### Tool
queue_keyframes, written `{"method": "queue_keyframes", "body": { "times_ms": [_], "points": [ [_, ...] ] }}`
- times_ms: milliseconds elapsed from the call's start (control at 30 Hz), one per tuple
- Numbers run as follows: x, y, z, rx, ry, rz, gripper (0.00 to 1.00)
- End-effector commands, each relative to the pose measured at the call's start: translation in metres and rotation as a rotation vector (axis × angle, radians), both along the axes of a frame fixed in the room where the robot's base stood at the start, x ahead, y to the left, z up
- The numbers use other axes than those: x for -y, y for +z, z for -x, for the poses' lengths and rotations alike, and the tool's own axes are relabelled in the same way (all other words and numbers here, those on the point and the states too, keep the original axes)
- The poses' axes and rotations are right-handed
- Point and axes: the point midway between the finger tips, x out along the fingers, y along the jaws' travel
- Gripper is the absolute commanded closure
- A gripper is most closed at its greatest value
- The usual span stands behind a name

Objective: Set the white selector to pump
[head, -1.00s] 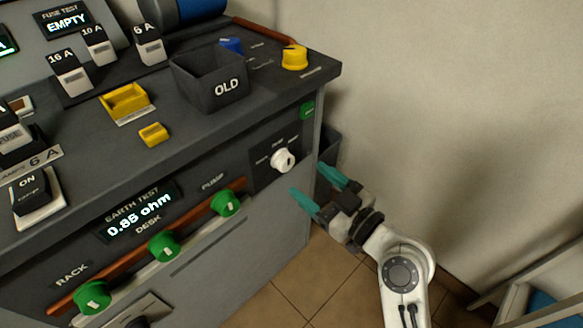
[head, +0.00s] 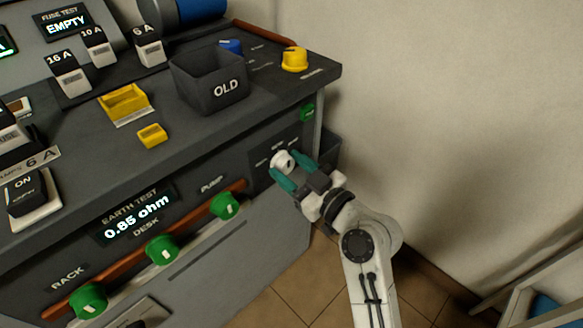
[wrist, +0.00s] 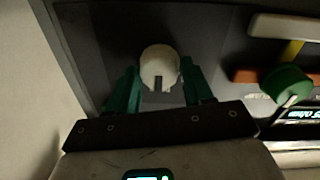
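The white selector (head: 282,160) is a round knob on the dark front panel, near the right end of the bench. In the wrist view the selector (wrist: 160,67) shows a dark pointer mark on its lower side. My gripper (head: 291,171) has its teal fingers at the selector, one on each side. In the wrist view my gripper (wrist: 160,88) is open, with a gap visible between the fingers and the knob. The labels around the selector are partly hidden and too small to read.
Green knobs (head: 225,205) sit along a brown rail left of the selector, under labels RACK, DESK and PUMP. An earth test display (head: 138,214) reads 0.85 ohm. The bench top overhangs above. A dark bin (head: 328,150) and the wall are to the right.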

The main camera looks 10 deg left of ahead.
Motion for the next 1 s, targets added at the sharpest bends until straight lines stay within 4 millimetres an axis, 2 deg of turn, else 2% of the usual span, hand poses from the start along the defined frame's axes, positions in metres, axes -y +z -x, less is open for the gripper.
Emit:
{"method": "queue_keyframes", "body": {
  "times_ms": [33, 400, 733, 1000],
  "points": [
    [0.0001, -0.0001, 0.0000, 0.000, 0.000, 0.000, 0.54],
    [0.0002, -0.0001, 0.0001, 0.000, 0.000, 0.000, 0.87],
    [0.0007, 0.0007, -0.0002, -0.047, -0.001, -0.035, 0.87],
    [0.0014, 0.0025, -0.0007, -0.193, -0.002, -0.150, 0.87]
  ]
}}
